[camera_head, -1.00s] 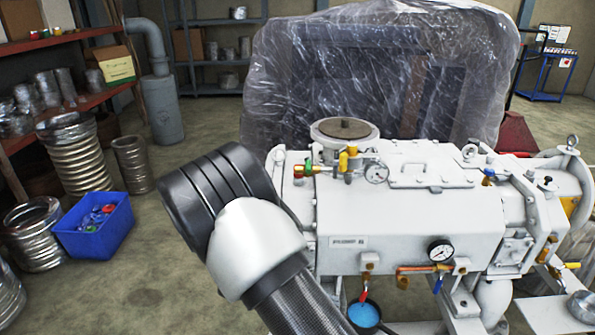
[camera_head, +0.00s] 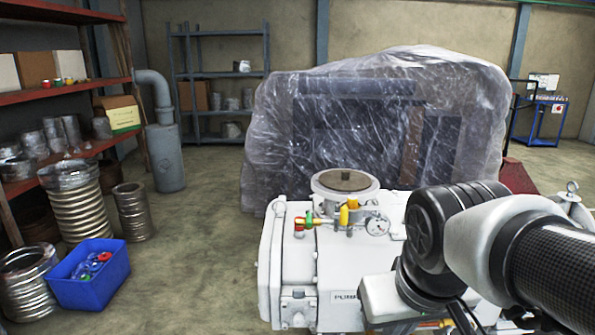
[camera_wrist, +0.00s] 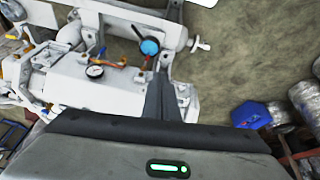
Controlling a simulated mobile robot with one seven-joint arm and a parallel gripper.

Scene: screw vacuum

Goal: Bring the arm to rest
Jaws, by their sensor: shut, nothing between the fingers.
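My gripper (camera_wrist: 158,98) shows in the wrist view as dark fingers closed together, with nothing between them. It hangs in the air with the white pump (camera_wrist: 110,85) behind it, and I see no contact. In the head view the white pump (camera_head: 300,265) stands at the centre bottom, with a round flange (camera_head: 346,184) on top and coloured valves beside a gauge. My arm (camera_head: 480,235) crosses in front of the pump's right part and hides much of it. My fingers are not visible in the head view.
A blue bin (camera_head: 92,274) and ribbed metal hoses (camera_head: 80,205) stand on the floor at left, by red shelves. A plastic-wrapped machine (camera_head: 375,130) stands behind the pump. The floor between bin and pump is clear.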

